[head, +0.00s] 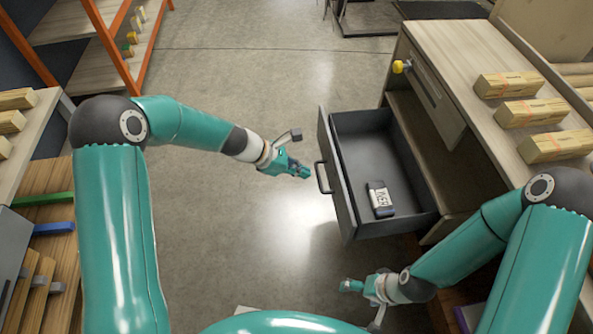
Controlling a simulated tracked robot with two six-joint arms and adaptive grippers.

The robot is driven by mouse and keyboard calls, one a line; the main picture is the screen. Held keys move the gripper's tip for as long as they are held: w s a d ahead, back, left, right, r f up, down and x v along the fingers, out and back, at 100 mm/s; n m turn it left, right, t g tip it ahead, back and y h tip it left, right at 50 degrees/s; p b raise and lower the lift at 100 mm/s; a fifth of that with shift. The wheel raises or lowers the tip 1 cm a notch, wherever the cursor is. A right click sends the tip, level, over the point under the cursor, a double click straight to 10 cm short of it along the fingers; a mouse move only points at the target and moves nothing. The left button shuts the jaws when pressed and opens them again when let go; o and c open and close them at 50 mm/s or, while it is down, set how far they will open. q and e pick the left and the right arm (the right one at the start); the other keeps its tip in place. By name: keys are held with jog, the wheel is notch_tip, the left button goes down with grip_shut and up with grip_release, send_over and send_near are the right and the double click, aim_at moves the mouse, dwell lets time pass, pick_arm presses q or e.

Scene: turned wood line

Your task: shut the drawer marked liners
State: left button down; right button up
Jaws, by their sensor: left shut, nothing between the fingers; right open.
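A dark grey drawer (346,180) stands pulled out from the wooden bench on the right. Its front panel faces left and bears a bar handle (322,178). A small black-and-white item (380,199) lies inside on the drawer floor. No label reading liners can be made out from here. My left gripper (306,172) is shut and empty, just left of the handle; whether it touches the handle I cannot tell. My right gripper (358,290) is open and empty, low in front of the drawer's near side.
The bench (450,50) carries several wooden blocks (530,112) and has another, closed drawer (437,95) and a yellow knob (400,66). An orange-framed shelf (110,40) stands at the back left. The concrete floor left of the drawer is clear.

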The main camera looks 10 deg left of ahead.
aim_at(339, 180)
pick_arm(q)
jog(key=d+f, duration=0.1)
jog(key=d, duration=0.1)
jog(key=w+d+f, duration=0.1)
jog(key=d, duration=0.2)
jog(key=w+d+f+b, duration=0.1)
jog(key=d+f, duration=0.1)
jog(key=shift+w+d+f, duration=0.1)
jog(key=shift+w+d, duration=0.15)
jog(key=shift+d, duration=0.1)
pick_arm(e)
jog(key=shift+f, duration=0.7)
pick_arm(q)
jog(key=shift+d, duration=0.1)
